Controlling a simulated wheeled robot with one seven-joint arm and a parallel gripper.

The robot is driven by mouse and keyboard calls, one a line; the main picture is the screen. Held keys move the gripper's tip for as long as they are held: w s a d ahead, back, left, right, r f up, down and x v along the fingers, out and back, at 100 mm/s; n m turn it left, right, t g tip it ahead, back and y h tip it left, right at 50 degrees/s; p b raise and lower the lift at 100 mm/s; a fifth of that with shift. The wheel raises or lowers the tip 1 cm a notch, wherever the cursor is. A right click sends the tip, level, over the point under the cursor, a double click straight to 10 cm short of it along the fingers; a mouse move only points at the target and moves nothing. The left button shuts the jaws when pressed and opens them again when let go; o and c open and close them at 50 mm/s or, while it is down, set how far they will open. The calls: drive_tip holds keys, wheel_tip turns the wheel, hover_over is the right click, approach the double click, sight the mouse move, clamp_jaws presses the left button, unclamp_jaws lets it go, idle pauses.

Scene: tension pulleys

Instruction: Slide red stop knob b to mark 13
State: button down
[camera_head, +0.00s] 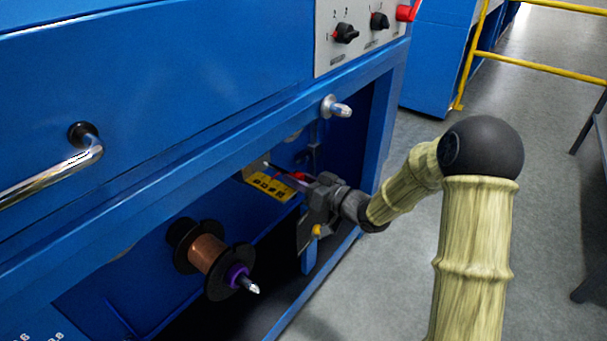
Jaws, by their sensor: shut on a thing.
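My gripper (308,186) reaches into the open bay of the blue machine (160,110) from the right. It is shut on a small red part, which looks like a red stop knob (297,176). Only a sliver of the red shows, between the gripper and the wall of the bay. A yellow label plate (268,186) with dark markings lies just left of the knob. The marks are too small to read, so I cannot tell which mark the knob is at or whether it is knob b. The rail under the knob is mostly hidden.
A copper wire spool (207,252) with black flanges sits lower left in the bay. A metal pin (338,108) sticks out of the frame above my gripper. A chrome handle (60,172) is at far left. A panel with black rotary switches (345,33) is above.

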drive_tip(key=c, duration=1.1)
unclamp_jaws()
drive_tip(key=p+v, duration=0.6)
drive_tip(key=v, duration=1.1)
drive_tip(key=shift+s+d+f, duration=0.1)
drive_tip(key=shift+s+d, duration=0.05)
drive_tip(key=shift+d, duration=0.05)
